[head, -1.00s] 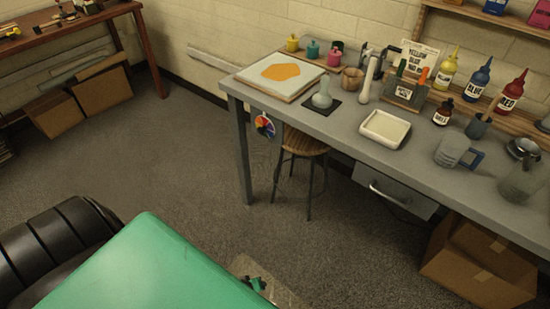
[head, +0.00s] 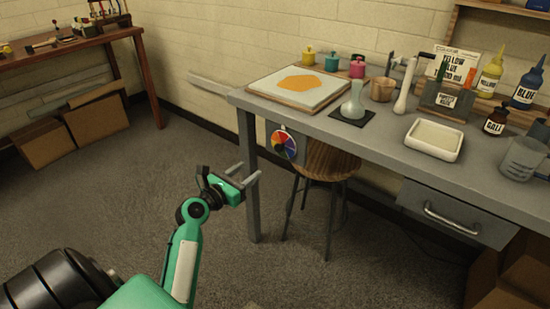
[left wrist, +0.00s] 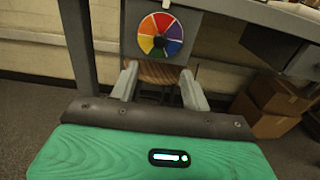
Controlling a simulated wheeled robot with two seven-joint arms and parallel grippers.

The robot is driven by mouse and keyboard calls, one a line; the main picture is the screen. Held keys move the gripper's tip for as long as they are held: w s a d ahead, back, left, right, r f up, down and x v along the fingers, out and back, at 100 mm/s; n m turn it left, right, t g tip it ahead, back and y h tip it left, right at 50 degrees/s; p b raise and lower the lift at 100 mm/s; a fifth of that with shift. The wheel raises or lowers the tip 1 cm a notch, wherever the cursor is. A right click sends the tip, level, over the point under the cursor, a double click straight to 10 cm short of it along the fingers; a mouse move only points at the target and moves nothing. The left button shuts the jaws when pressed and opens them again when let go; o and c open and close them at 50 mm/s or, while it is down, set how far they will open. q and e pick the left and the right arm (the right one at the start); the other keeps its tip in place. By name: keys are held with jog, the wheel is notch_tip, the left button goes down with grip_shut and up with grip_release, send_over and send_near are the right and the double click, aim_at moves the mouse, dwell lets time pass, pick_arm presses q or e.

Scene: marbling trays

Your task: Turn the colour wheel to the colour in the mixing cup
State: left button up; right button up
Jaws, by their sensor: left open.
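The colour wheel (head: 284,146) is a disc with several coloured wedges, mounted upright on a grey panel under the front edge of the grey bench, near its left leg. It also shows in the left wrist view (left wrist: 160,35), with a dark hub and a small pointer above it. My left gripper (head: 249,173) is open and empty, short of the wheel and to its lower left in the head view. In the left wrist view its two fingers (left wrist: 158,80) stand apart below the wheel. A mixing cup (head: 522,158) of clear grey look stands at the bench's right; its colour is unclear. My right gripper is out of view.
The bench leg (head: 249,180) stands close beside my left gripper. A wooden stool (head: 325,160) is under the bench, behind the wheel. A drawer (head: 455,212) is to the right. A white tray (head: 435,139) and several bottles stand on top.

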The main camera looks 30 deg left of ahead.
aim_at(277, 149)
pick_arm(q)
jog(key=w, duration=0.4)
jog(key=w+b, duration=0.1)
jog(key=w, duration=0.3)
jog(key=w+d, duration=0.1)
jog(key=w, duration=0.3)
jog(key=shift+b, duration=0.4)
jog(key=shift+w+r, duration=0.1)
jog(key=shift+w, duration=0.7)
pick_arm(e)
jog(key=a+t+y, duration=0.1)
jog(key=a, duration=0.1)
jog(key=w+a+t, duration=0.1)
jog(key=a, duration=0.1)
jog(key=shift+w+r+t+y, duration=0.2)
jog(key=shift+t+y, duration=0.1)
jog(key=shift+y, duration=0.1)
pick_arm(q)
jog(key=c, duration=1)
